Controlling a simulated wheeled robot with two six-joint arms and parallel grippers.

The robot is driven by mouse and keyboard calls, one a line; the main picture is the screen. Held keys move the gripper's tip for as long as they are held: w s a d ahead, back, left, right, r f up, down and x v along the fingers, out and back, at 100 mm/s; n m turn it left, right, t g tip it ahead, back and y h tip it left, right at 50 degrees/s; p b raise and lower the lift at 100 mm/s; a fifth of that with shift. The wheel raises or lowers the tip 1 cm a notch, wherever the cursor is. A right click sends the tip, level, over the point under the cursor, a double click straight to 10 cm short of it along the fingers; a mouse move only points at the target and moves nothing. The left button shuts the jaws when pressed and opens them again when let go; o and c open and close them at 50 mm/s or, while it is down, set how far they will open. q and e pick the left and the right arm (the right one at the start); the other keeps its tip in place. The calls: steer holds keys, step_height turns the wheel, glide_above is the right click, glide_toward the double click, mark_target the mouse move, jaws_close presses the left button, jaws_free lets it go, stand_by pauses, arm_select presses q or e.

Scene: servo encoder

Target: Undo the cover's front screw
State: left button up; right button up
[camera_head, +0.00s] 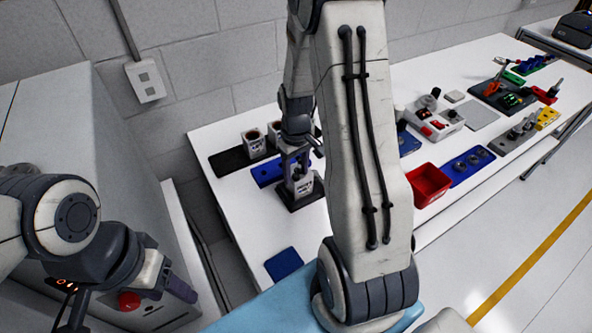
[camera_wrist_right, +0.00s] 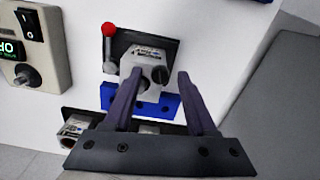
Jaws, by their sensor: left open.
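The grey servo unit (camera_head: 299,186) stands on a dark base on the white table in the head view. In the right wrist view the servo unit (camera_wrist_right: 143,84) shows a pale face with printed text and round dark spots; I cannot tell which is the front screw. My right gripper (camera_head: 302,152) is above the unit in the head view. In the right wrist view my right gripper (camera_wrist_right: 158,76) has its fingers apart, with the unit showing between and behind them; contact cannot be told. My left gripper (camera_head: 180,288) is open at the lower left, away from the unit.
A blue plate (camera_wrist_right: 170,104) and a red-knobbed lever (camera_wrist_right: 109,32) are close to the unit. A red bin (camera_head: 429,186), a blue tray (camera_head: 468,165) and several devices stand further right. A blue pad (camera_head: 283,264) lies near the table's front. The table between is clear.

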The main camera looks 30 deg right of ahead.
mark_target(296, 176)
step_height(296, 176, up, 11)
steer(key=b, duration=0.1)
steer(key=shift+f+b, duration=0.2)
steer(key=shift+b, duration=0.1)
